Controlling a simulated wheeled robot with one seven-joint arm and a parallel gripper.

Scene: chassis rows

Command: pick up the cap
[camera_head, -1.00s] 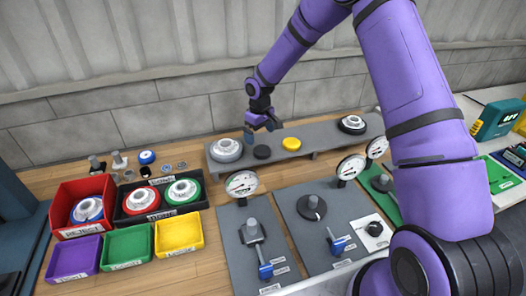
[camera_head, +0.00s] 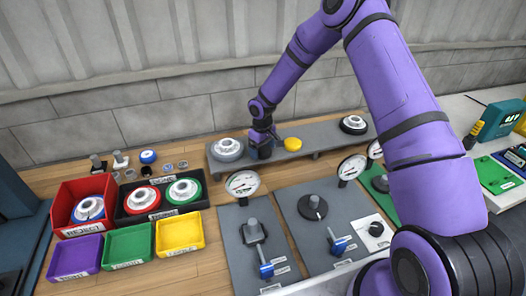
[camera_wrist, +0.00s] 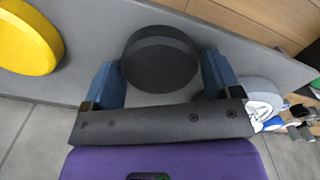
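A round black cap (camera_wrist: 160,62) lies on the grey raised shelf and sits between my fingers in the wrist view. In the head view the black cap (camera_head: 265,153) is partly hidden by my gripper (camera_head: 263,140). My gripper (camera_wrist: 160,78) is open, with one blue finger on each side of the cap. The gaps between fingers and cap are small, and I cannot tell whether either finger touches it. A yellow cap (camera_head: 293,144) lies on the shelf just right of my gripper in the head view; it also shows in the wrist view (camera_wrist: 25,38).
The grey shelf (camera_head: 330,137) also bears a white-and-grey round part (camera_head: 227,148) at its left and a black-and-white one (camera_head: 353,124) at its right. Gauges (camera_head: 243,183) stand in front. A red bin (camera_head: 68,195) and several coloured trays are at left. A wall is behind.

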